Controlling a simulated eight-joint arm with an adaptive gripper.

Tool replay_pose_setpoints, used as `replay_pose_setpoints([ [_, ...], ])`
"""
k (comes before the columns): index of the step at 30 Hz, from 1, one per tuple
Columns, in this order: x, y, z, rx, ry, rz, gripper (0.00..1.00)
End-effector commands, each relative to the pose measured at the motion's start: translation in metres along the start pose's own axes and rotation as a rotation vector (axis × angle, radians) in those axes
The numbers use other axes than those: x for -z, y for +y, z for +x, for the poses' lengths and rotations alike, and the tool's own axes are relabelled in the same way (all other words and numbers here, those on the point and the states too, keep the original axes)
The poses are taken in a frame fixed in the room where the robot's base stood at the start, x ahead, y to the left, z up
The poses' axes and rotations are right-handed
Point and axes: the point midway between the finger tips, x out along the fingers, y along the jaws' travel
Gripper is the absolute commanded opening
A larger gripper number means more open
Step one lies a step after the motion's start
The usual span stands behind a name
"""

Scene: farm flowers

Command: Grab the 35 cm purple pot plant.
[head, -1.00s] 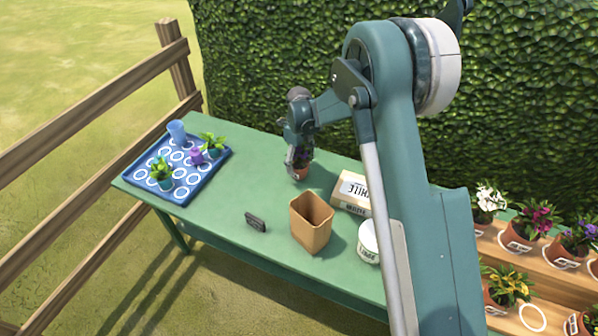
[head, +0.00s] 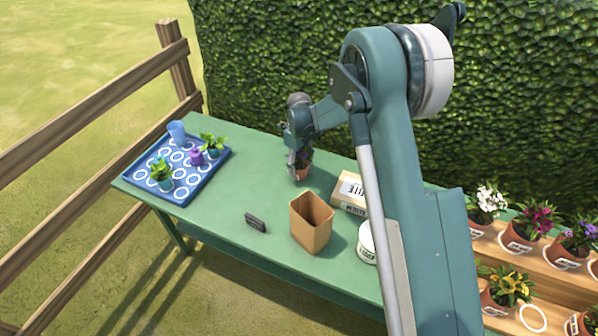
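A small potted plant with dark leaves, a hint of purple and a terracotta pot (head: 303,173) is at the back middle of the green table (head: 245,185). My gripper (head: 293,168) points down over its left side and hides part of it. I cannot tell whether the fingers touch the pot or whether they are open or shut. Another purple-flowered plant in a terracotta pot (head: 571,250) stands on the wooden shelf at the right. No size can be read on either pot.
A blue tray (head: 183,192) with small plants and cups is at the table's left. A tan square pot (head: 310,235), a dark small sign (head: 256,222), a labelled box (head: 348,190) and a white tub (head: 367,243) stand near the middle. More potted flowers fill the shelf (head: 550,275).

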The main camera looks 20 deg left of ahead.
Motion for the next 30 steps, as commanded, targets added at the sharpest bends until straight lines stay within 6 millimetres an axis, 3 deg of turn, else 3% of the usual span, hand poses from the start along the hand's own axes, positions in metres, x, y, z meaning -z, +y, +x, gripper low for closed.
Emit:
replay_pose_setpoints([
  [3,0.0,0.0,0.0,0.0,0.0,0.0,0.32],
  [16,0.0,0.0,-0.009,0.0,0.0,0.0,0.32],
  [30,0.0,0.0,-0.071,0.0,0.0,0.0,0.32],
])
